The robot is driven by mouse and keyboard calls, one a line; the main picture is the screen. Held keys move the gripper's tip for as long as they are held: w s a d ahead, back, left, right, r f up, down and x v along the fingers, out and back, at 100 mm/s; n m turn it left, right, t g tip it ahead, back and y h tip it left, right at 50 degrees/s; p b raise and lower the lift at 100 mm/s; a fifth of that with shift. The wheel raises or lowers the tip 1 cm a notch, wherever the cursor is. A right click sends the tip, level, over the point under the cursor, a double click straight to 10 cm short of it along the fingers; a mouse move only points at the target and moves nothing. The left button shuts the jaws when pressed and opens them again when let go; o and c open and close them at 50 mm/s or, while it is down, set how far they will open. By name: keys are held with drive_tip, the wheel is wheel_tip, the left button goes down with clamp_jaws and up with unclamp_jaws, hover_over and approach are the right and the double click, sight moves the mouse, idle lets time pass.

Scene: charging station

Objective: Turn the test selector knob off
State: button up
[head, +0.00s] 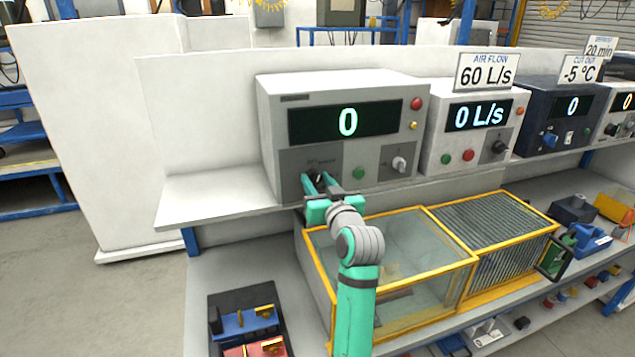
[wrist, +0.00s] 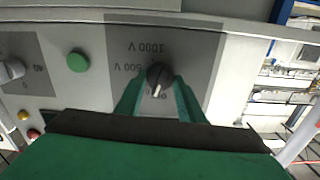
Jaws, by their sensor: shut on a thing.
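The test selector knob (wrist: 160,77) is a dark round knob with a pale pointer mark on a grey panel. The wrist view is upside down; labels "500 V" and "1000 V" show beside the knob, and another label is partly hidden. In the head view the knob (head: 317,177) sits at the lower left of the tester (head: 341,88), whose display reads 0. My gripper (wrist: 160,95) has its two green fingers on either side of the knob, shut on it. It also shows in the head view (head: 316,182), in front of the panel.
The tester also has a green button (head: 358,173), a grey knob (head: 398,164) and a red light (head: 416,104). An air flow unit (head: 474,125) stands to its right on the shelf. A yellow-framed glass box (head: 400,262) lies below, near my arm.

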drive_tip(key=shift+a+f+n, duration=0.1)
drive_tip(key=shift+n, duration=1.6)
drive_tip(key=o, duration=1)
drive_tip(key=shift+o, duration=0.2)
drive_tip(key=shift+s, duration=0.1)
drive_tip(key=v, duration=1)
drive_tip(key=shift+s, duration=0.35)
drive_tip(key=shift+w, duration=0.15)
